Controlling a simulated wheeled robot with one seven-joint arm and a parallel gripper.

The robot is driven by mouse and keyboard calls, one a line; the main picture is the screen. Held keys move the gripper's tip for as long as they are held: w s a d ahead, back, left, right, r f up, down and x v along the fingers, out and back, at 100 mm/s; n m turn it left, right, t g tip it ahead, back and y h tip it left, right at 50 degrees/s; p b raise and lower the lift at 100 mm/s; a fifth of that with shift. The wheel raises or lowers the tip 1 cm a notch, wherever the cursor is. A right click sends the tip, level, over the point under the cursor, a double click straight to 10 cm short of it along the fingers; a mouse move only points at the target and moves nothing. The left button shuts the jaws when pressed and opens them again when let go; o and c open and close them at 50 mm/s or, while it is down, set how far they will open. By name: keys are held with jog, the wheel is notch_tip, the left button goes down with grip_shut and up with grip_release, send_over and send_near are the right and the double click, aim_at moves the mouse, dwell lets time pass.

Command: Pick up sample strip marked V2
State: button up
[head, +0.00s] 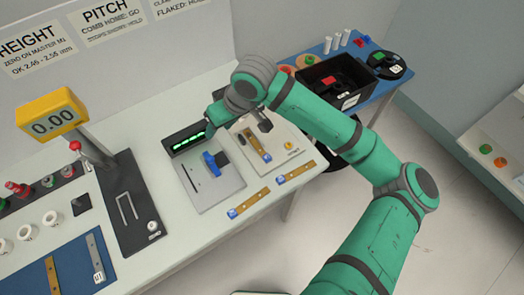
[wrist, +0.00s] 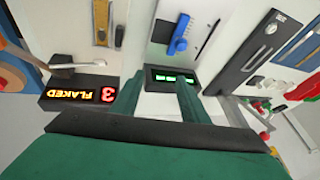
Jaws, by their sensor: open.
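Brass strips with blue ends lie at the bench's front edge in the head view: one left of centre (head: 248,203) and one further right (head: 295,172). A third brass strip (head: 257,145) sits on the pale fixture plate, and it shows at the upper left of the wrist view (wrist: 102,22). Another brass strip (head: 52,275) lies on the blue mat. Their marks are too small to read, so I cannot tell which is V2. My gripper (wrist: 158,103) is open and empty, its fingers pointing toward the green-lit display, apart from every strip.
A green-lit display (head: 188,139) stands behind a plate with a blue clamp (head: 212,163). A height gauge (head: 60,118) reads 0.00. A display reading FLAKED 3 (wrist: 80,92) is near my gripper. A black bin (head: 335,85) stands on the blue side table.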

jog(key=s+d+f+m+g+h, duration=0.15)
jog(key=d+h, duration=0.35)
jog(key=d, duration=0.9)
send_over(268, 158)
jog(key=f, duration=0.5)
jog(key=shift+s+d, duration=0.15)
jog(key=shift+d, duration=0.1)
jog(key=shift+a+f, duration=0.2)
jog(key=shift+f, duration=2.45)
grip_shut()
